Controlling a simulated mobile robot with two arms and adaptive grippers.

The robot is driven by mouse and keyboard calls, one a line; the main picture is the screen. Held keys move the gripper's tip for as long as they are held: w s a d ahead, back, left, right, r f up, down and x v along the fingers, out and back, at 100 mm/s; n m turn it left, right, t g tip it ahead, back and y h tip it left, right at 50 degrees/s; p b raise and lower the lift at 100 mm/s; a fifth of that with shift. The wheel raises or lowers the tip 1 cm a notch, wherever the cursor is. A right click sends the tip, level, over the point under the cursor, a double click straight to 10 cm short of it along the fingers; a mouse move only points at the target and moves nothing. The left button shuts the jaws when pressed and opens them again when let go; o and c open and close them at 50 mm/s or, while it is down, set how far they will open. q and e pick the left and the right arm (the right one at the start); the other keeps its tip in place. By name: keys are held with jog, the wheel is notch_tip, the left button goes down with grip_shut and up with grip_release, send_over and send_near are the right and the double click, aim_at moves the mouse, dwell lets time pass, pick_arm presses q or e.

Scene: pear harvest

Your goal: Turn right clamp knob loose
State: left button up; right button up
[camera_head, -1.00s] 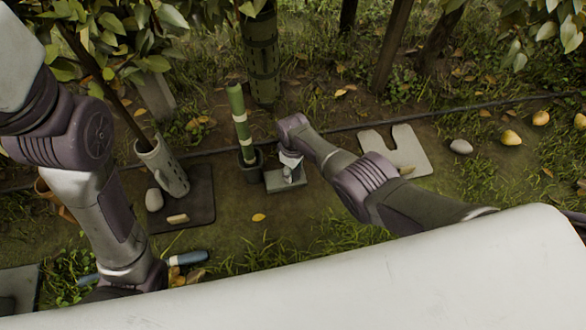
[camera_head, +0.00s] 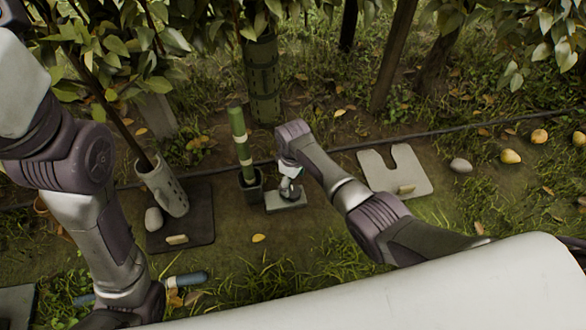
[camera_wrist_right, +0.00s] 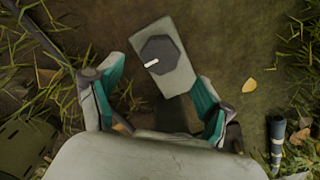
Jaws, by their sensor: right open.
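A pale grey block (camera_wrist_right: 177,87) with a dark eight-sided knob (camera_wrist_right: 160,54) shows in the right wrist view. A short white mark lies on the knob. In the head view the grey base plate (camera_head: 286,201) sits on the ground, and the knob is hidden or too small to make out. My right gripper (camera_wrist_right: 160,75) is open, its teal-padded fingers spread to either side of the block. It also shows in the head view (camera_head: 290,184), pointing down above the plate. The knob is not gripped. My left arm enters at left; its gripper is not visible.
A green banded post (camera_head: 240,145) stands in a dark holder just left of the plate. A dark mat (camera_head: 200,232) with a stone lies further left. A pale notched board (camera_head: 375,172) lies to the right. A blue-grey cylinder (camera_head: 187,280) lies near my left arm.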

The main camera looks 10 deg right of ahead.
aim_at(293, 191)
notch_tip(293, 191, up, 7)
jog(key=shift+f, duration=0.2)
dwell(0.5)
